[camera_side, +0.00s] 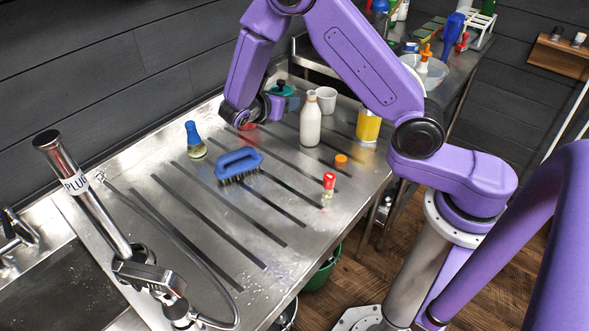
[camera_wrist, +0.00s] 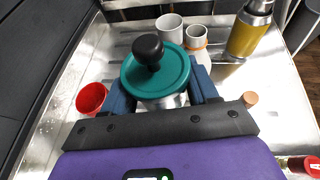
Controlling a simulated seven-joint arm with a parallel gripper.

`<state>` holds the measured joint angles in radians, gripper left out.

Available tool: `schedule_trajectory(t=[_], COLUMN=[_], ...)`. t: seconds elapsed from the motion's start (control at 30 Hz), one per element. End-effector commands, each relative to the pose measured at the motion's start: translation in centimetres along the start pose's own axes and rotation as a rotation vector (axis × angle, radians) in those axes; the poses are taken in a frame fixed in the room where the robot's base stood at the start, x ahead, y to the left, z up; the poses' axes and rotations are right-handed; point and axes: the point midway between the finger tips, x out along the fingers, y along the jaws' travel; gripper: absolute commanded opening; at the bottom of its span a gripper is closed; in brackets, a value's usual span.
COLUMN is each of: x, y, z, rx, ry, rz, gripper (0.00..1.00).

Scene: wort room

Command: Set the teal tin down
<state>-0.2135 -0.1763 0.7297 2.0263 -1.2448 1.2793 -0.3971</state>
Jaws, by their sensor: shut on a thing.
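The teal tin (camera_wrist: 158,74) has a round teal lid with a black knob, and a pale metallic body shows below it in the wrist view. My gripper (camera_wrist: 160,88) is shut on it, with one blue finger on each side. In the side view the teal tin (camera_side: 282,90) shows behind my wrist at the far end of the steel counter, and my gripper's fingers are mostly hidden there. The tin looks about upright. Its base is hidden, so I cannot tell whether it touches the counter.
The grooved steel counter (camera_side: 250,215) holds a red cup (camera_wrist: 91,98), a white cup (camera_side: 326,99), a white bottle (camera_side: 311,122), a yellow container (camera_side: 368,126), a blue brush (camera_side: 239,164), a blue-topped flask (camera_side: 194,140), an orange cap (camera_side: 341,160) and a red-topped shaker (camera_side: 329,183). The front left is clear.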

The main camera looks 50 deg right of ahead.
Motion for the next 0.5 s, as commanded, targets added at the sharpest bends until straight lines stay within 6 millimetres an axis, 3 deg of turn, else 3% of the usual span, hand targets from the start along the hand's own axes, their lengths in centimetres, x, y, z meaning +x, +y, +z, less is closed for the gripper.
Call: schedule_trajectory(t=[0.1, 0.33, 0.5], x=[-2.6, -5.5, -5.0], y=[-2.5, -6.3, -6.8], z=[-0.5, -0.9, -2.6], rx=[-0.002, 0.000, -0.004], ry=[-0.001, -0.001, -0.004], rz=[0.001, 0.001, -0.005], gripper=[0.00, 0.00, 0.00])
